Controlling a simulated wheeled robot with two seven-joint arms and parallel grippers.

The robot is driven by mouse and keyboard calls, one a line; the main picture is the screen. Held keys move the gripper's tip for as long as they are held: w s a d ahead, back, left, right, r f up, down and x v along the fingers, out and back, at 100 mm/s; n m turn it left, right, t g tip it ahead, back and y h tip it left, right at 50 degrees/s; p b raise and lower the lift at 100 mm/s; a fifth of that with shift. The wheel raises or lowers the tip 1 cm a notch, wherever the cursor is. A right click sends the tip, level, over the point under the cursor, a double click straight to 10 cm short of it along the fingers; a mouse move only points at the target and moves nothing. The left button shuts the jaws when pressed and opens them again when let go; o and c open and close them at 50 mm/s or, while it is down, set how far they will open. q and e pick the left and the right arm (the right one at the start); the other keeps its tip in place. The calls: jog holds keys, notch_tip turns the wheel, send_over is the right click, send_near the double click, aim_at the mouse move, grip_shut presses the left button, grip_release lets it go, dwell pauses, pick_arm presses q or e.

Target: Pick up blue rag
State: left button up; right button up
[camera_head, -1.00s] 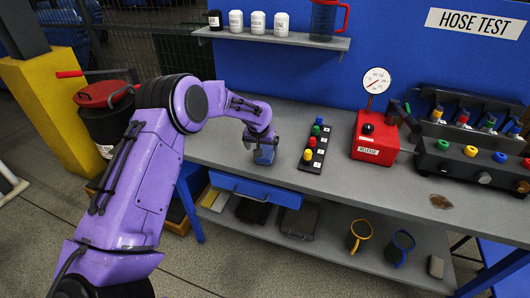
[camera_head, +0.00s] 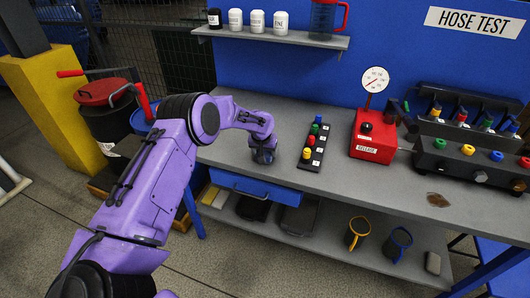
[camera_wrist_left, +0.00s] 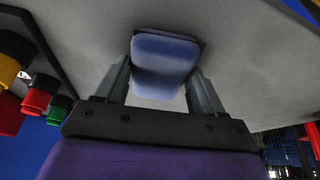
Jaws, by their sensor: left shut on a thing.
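My left gripper (camera_head: 263,155) is at the left part of the grey workbench, left of the black strip of coloured knobs. In the left wrist view its two fingers (camera_wrist_left: 160,88) stand on either side of the blue rag (camera_wrist_left: 165,62), a folded, rounded block shape, and are shut on it. In the head view the rag is mostly hidden by the gripper and looks dark. Whether the rag is clear of the bench top, I cannot tell. My right gripper is not in view.
The knob strip (camera_head: 314,146) lies close on the right, with a red gauge box (camera_head: 374,138) beyond it. A brown stain (camera_head: 438,200) marks the bench at right. The bench between strip and gauge box is clear.

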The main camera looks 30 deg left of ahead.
pick_arm(q)
jog(key=shift+r+b, duration=0.3)
jog(key=shift+b, duration=0.1)
jog(key=shift+w+r+b, duration=0.1)
jog(key=shift+r+b, duration=0.5)
jog(key=shift+r, duration=0.1)
jog(key=s+d+r+b, duration=0.4)
jog(key=s+d+r, duration=0.2)
jog(key=d+r, duration=0.5)
jog(key=shift+s+d, duration=0.4)
jog(key=shift+d, duration=0.3)
